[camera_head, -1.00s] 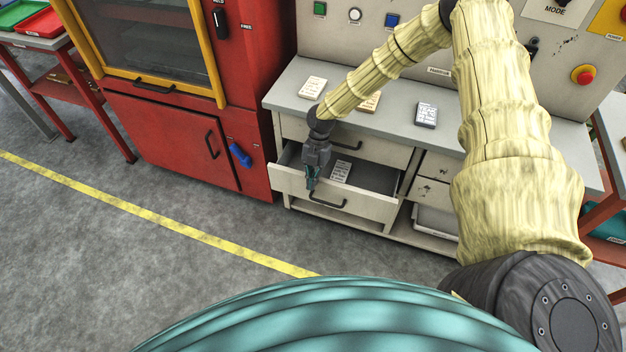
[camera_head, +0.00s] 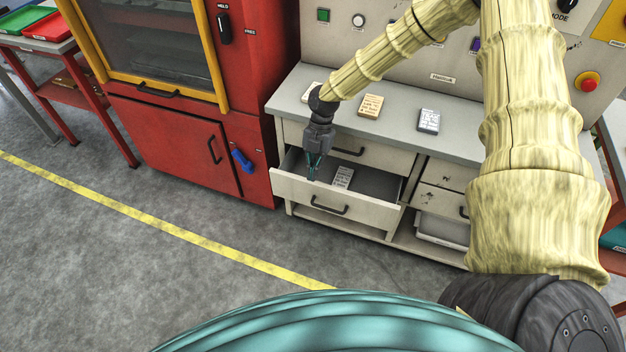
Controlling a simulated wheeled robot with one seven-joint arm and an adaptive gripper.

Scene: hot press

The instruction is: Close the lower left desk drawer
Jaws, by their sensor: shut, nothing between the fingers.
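The lower left desk drawer (camera_head: 289,188) stands pulled out. It has a pale front with a dark curved handle (camera_head: 330,206). A small card with printed text (camera_head: 343,176) lies inside it.
The grey desk top (camera_head: 395,130) holds a tan block (camera_head: 370,106) and a dark-edged card block (camera_head: 429,120). A red press cabinet (camera_head: 170,145) with a blue lever (camera_head: 242,160) stands left of the desk. The grey floor in front of the drawer is clear.

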